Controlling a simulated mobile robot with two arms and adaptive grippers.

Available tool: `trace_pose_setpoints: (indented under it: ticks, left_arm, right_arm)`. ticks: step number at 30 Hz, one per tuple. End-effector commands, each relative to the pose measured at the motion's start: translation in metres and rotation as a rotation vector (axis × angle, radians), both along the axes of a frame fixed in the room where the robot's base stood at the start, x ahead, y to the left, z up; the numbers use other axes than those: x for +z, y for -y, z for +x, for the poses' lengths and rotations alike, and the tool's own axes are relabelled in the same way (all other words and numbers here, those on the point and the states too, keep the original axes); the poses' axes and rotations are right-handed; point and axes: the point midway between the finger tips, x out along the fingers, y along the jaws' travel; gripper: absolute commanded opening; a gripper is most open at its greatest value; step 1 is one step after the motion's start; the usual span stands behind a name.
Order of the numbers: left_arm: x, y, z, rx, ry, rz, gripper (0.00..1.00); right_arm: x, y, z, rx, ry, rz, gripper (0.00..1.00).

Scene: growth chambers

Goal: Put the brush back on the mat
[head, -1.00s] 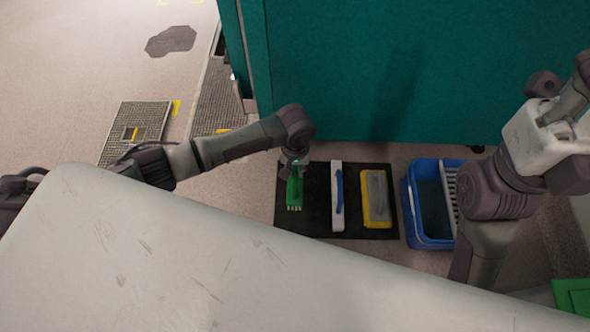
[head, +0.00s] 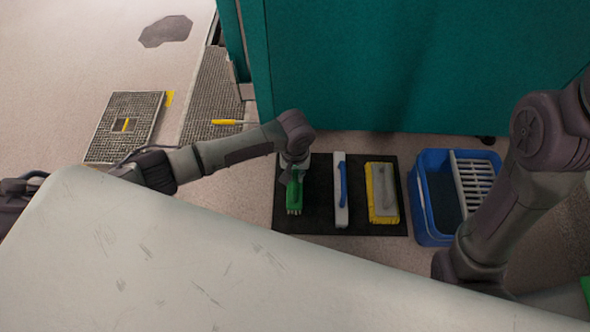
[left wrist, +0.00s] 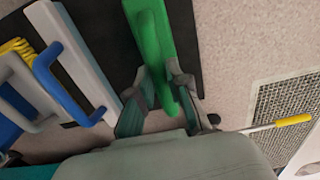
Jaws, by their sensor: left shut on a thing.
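The green brush (head: 295,192) with pale bristles is at the left end of the black mat (head: 325,226). My left gripper (head: 294,172) comes down on it from above and is shut on it. In the left wrist view, the two fingers (left wrist: 163,96) close around the green brush (left wrist: 150,35), with the dark mat (left wrist: 184,28) behind it. I cannot tell whether the brush touches the mat or hangs just above it. My right arm shows at the right, but its gripper is out of view.
On the mat lie a white tool with a blue handle (head: 340,212) and a yellow-edged grey pad (head: 383,212). A blue bucket (head: 418,205) with a grey grid stands to the right. A teal cabinet (head: 380,70) rises behind. A yellow-handled tool (head: 228,122) lies on a floor grating left.

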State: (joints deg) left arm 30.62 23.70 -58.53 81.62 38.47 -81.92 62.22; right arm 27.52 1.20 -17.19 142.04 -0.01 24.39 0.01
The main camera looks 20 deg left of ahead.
Motion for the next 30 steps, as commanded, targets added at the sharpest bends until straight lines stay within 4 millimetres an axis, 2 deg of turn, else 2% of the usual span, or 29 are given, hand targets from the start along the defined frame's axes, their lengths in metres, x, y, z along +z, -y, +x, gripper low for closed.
trace_pose_setpoints:
  ticks: [11,12,16,17,26,30]
  left_arm:
    - [-0.003,0.0,0.0,0.0,0.0,-0.001,0.0]
    - [-0.003,0.0,0.0,0.0,0.0,-0.001,0.22]
    - [-0.003,0.0,0.0,0.0,0.0,-0.001,0.43]
    - [-0.003,0.0,0.0,0.0,0.0,-0.001,0.46]
    - [-0.002,0.0,0.0,0.0,0.0,0.0,0.46]
    - [0.012,0.001,0.001,-0.001,0.002,-0.003,0.46]
  right_arm:
    - [0.0,0.0,0.0,0.0,0.001,0.0,0.39]
    - [0.0,0.0,0.0,0.0,0.001,0.0,0.39]
    - [0.0,0.0,0.0,0.0,0.001,0.0,0.39]
    - [0.0,0.0,0.0,0.0,0.001,0.0,0.39]
    - [0.0,0.0,0.0,-0.001,0.0,0.0,0.39]
    - [0.0,0.0,0.0,-0.001,0.0,0.0,0.39]
